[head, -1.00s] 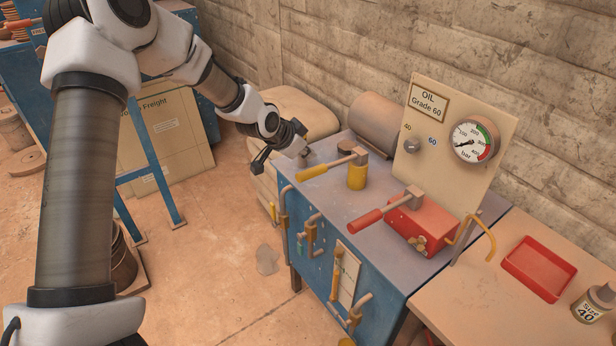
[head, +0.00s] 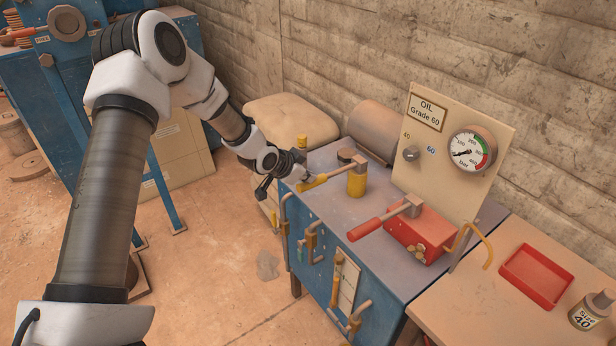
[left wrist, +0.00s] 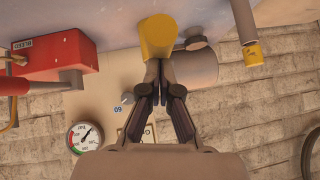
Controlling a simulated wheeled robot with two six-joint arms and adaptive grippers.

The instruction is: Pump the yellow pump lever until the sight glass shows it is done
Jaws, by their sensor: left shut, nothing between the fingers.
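The yellow pump lever (head: 313,182) sticks out left from the pump with the yellow body (head: 356,182) on the blue bench; its arm slopes down to the yellow grip. My left gripper (head: 305,176) is at the grip's outer end, shut and empty. In the left wrist view its closed fingertips (left wrist: 156,66) are at a yellow part (left wrist: 157,37); I cannot tell whether they touch. Small fittings, one greenish (head: 301,251), are on the bench front; I cannot make out a sight glass reading. My right gripper is out of view.
A red pump (head: 415,240) with a red lever (head: 376,224) stands in front of the oil panel (head: 448,135) and its gauge (head: 471,151). A red tray (head: 536,277) and a bottle (head: 590,307) are at right.

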